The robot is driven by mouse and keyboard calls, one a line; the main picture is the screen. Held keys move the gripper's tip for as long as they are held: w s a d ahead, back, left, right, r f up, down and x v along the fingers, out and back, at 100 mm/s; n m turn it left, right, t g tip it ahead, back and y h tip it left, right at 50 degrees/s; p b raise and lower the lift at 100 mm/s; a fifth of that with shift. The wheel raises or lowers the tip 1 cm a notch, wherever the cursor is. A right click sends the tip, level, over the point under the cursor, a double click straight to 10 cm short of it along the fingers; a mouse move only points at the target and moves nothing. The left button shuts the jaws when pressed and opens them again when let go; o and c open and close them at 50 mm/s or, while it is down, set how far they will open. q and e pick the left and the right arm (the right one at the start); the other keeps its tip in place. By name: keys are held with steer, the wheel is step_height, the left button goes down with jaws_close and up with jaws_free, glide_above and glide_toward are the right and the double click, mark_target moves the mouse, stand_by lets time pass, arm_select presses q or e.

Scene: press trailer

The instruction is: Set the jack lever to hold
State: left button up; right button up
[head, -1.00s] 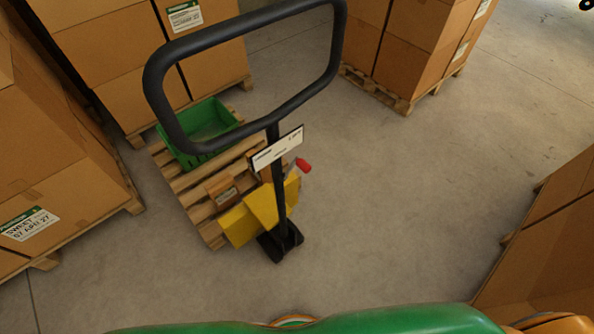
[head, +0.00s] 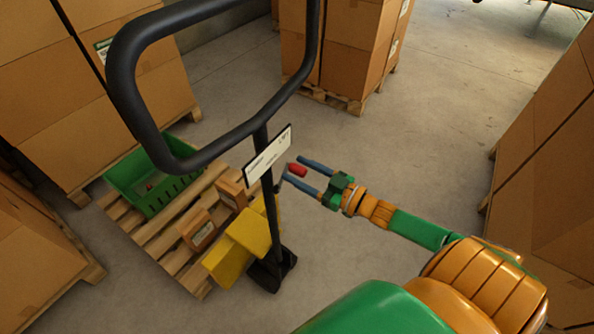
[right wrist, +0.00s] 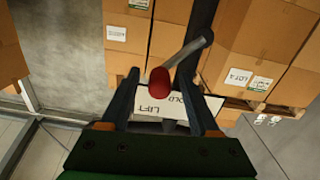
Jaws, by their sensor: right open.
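The jack's black post (head: 264,190) carries a white label plate (head: 262,160) and a black loop handle (head: 120,75). The jack lever's red knob (head: 297,170) sticks out to the right of the post. In the right wrist view the red knob (right wrist: 158,82) shows on a grey rod (right wrist: 190,50) that slants up to the right. Behind it, the label plate (right wrist: 232,104) reads LIFT and, partly covered, what looks like HOLD, upside down. My right gripper (head: 291,168) is open, its fingers on either side of the knob; contact cannot be told. My left gripper is not in view.
The yellow jack body (head: 238,245) stands at a wooden pallet (head: 165,240) bearing a green crate (head: 150,205) and small boxes. Stacked cartons stand left, behind (head: 345,45) and right (head: 555,150). The floor (head: 440,120) between is clear.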

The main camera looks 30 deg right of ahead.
steer(key=shift+w+a, duration=0.15)
steer(key=shift+w, duration=0.05)
steer(key=shift+s, duration=0.1)
steer(key=shift+c, duration=0.7)
jaws_close()
stand_by(0.5)
